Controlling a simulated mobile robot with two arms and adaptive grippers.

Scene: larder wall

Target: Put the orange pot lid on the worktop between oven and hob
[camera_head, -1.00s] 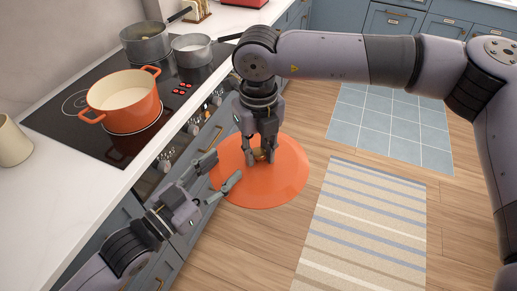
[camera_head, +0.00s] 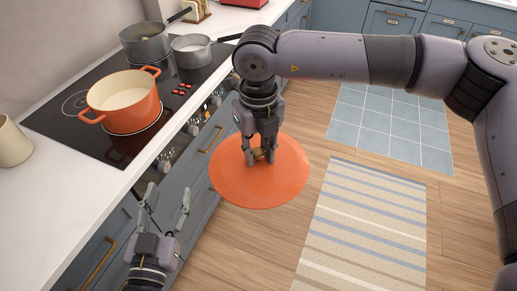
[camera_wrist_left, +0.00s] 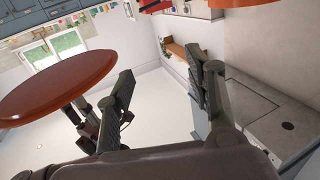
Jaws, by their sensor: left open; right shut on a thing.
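The orange pot lid (camera_head: 275,185) is a flat round disc with a small brass-coloured knob. My right gripper (camera_head: 256,158) is shut on the knob and holds the lid level in the air, in front of the cabinets and above the floor. My left gripper (camera_head: 165,207) is open and empty, lower left of the lid and apart from it, beside the worktop's front edge. In the left wrist view the lid (camera_wrist_left: 60,85) shows at the left, outside the open left fingers (camera_wrist_left: 165,88). The white worktop (camera_head: 60,215) has a bare stretch on the near side of the hob.
The black hob (camera_head: 75,125) carries an orange pot (camera_head: 125,100), a grey pot (camera_head: 145,42) and a small saucepan (camera_head: 192,50). A cream jug (camera_head: 12,143) stands at the left. Cabinet handles (camera_head: 100,262) stick out below the worktop. A striped rug (camera_head: 365,225) lies on the floor.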

